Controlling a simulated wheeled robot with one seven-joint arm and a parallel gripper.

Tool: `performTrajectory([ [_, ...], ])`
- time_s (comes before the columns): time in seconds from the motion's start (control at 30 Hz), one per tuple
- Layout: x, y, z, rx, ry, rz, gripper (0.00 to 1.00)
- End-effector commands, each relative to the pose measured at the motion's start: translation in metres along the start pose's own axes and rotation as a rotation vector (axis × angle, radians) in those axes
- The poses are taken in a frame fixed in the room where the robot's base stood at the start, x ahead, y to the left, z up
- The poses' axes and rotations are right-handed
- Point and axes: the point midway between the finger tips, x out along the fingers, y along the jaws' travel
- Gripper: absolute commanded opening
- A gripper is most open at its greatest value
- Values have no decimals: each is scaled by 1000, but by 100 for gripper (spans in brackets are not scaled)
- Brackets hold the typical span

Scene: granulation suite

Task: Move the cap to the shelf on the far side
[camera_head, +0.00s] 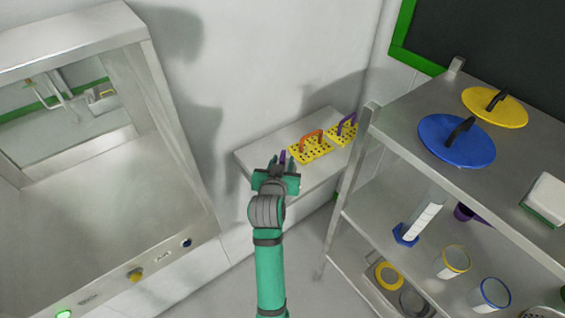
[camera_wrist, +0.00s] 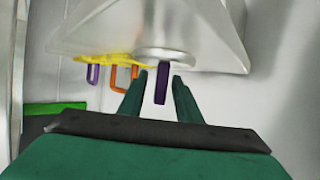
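The cap appears to be a silver disc (camera_wrist: 168,54) with an upright purple handle (camera_wrist: 161,84); its purple part shows just past my gripper in the head view (camera_head: 282,156). It rests on the small metal bench (camera_head: 262,146) against the wall. My gripper (camera_wrist: 161,76) is open, with one finger on each side of the handle and gaps visible between. In the head view my gripper (camera_head: 276,167) hides most of the cap. A metal shelf rack (camera_head: 385,128) stands at the right; I cannot tell which shelf the task names.
Yellow perforated plates with an orange handle (camera_head: 311,148) and a purple handle (camera_head: 346,130) sit right of the cap. The rack top holds a yellow lid (camera_head: 480,110) and a blue lid (camera_head: 445,145). Cylinders (camera_head: 452,262) stand lower. A metal cabinet (camera_head: 150,150) is left.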

Motion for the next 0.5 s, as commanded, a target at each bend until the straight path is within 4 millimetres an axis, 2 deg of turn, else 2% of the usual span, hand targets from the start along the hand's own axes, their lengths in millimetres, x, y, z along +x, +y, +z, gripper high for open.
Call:
performTrajectory([
  [0.5,-93,-1,1,0,1,-1,31],
])
